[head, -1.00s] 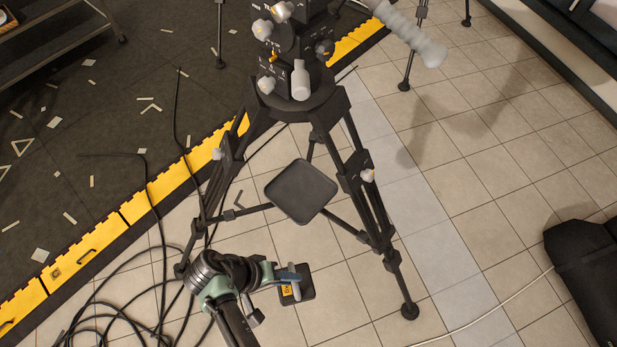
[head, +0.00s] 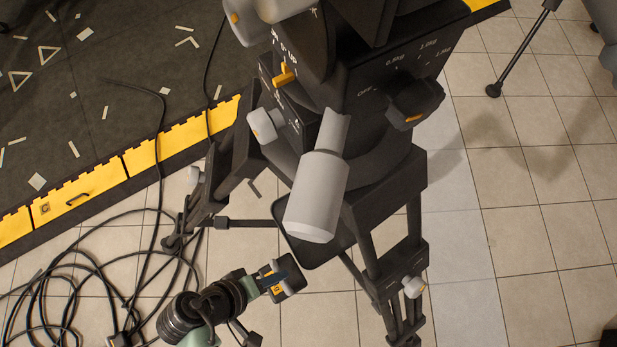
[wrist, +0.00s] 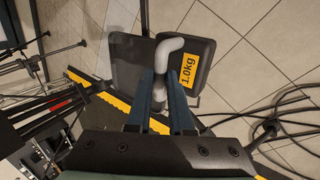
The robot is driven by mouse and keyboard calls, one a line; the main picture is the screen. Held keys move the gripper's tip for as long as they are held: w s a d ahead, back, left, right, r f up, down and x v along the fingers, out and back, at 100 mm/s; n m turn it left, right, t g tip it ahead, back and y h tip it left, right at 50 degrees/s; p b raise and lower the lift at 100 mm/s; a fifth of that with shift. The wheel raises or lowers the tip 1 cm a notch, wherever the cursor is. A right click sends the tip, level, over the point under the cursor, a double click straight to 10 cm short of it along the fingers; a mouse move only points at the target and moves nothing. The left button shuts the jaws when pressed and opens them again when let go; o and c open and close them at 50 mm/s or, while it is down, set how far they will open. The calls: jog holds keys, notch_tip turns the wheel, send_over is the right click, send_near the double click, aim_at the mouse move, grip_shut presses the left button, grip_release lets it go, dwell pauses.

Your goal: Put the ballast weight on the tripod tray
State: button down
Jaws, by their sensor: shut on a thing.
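My gripper (head: 268,283) is shut on the grey bent handle of the ballast weight (head: 291,285), a dark block with a yellow label. In the wrist view the weight (wrist: 201,52) reads 1.0kg and hangs at my gripper's fingertips (wrist: 165,78). The tripod tray (head: 318,254) is a dark, rimmed plate between the tripod legs. In the head view it lies just above and right of the weight, partly hidden by a pale grey cylinder. In the wrist view the tray (wrist: 124,62) shows left of the weight, partly behind the fingers. I cannot tell the height gap between them.
The tripod's right leg (head: 387,262) and left leg (head: 228,160) stand either side of the tray. The pale grey cylinder (head: 316,195) sticks out above it. Black cables (head: 95,265) lie coiled on the tiles at left.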

jog(key=w+d+f+b, duration=0.1)
jog(key=w+d, duration=0.2)
jog(key=w, duration=0.5)
jog(key=w+d+f+b, duration=0.2)
jog(key=w+d, duration=0.2)
jog(key=w, duration=0.4)
jog(key=shift+d+f, duration=0.1)
jog(key=shift+f, duration=0.1)
jog(key=c, duration=1.2)
grip_release()
jog(key=shift+s+f, duration=0.1)
jog(key=shift+f, duration=0.05)
jog(key=o, duration=0.4)
